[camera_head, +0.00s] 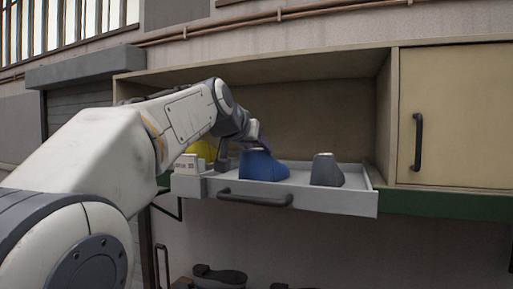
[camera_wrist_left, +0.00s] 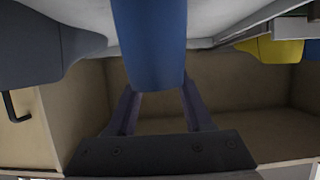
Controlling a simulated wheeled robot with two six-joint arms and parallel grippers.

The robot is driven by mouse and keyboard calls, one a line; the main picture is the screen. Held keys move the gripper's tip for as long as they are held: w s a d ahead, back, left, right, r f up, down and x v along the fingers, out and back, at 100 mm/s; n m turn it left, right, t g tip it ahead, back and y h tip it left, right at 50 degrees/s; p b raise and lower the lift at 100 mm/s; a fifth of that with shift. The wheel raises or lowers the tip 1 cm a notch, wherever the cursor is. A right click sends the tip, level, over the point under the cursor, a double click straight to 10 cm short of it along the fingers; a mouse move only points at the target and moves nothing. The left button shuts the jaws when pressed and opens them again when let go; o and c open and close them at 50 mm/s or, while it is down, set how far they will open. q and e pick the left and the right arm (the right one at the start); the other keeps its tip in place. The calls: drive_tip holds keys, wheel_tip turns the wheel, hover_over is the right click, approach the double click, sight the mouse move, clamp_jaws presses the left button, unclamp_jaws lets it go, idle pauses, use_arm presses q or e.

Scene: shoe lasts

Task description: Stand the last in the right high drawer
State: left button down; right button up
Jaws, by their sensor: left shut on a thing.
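A blue last (camera_head: 263,166) is upright in the open light-grey drawer (camera_head: 330,202), its lower part behind the front panel. I cannot tell whether its base touches the drawer floor. My left gripper (camera_head: 256,143) reaches in from the left and is shut on the blue last near its top; dark fingers partly show. In the left wrist view, the blue last (camera_wrist_left: 150,50) is between the fingers of my left gripper (camera_wrist_left: 160,95). A grey last (camera_head: 327,170) stands apart at the right in the same drawer. My right gripper is out of view.
A yellow object (camera_head: 205,149) shows behind my left arm, beside a small white label block (camera_head: 187,163). A closed cabinet door (camera_head: 460,115) is at the right. Dark shoe-like items (camera_head: 220,275) lie below. The drawer has bare floor between the two lasts.

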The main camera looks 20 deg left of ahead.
use_arm(q)
drive_tip(key=shift+r, duration=0.1)
drive_tip(key=c, duration=0.7)
unclamp_jaws()
drive_tip(key=shift+f, duration=0.25)
drive_tip(key=o, duration=0.4)
drive_tip(key=shift+r, duration=0.15)
drive_tip(key=shift+s, duration=0.25)
drive_tip(key=b+v, duration=0.3)
drive_tip(key=v, duration=0.8)
drive_tip(key=shift+s+r, duration=0.25)
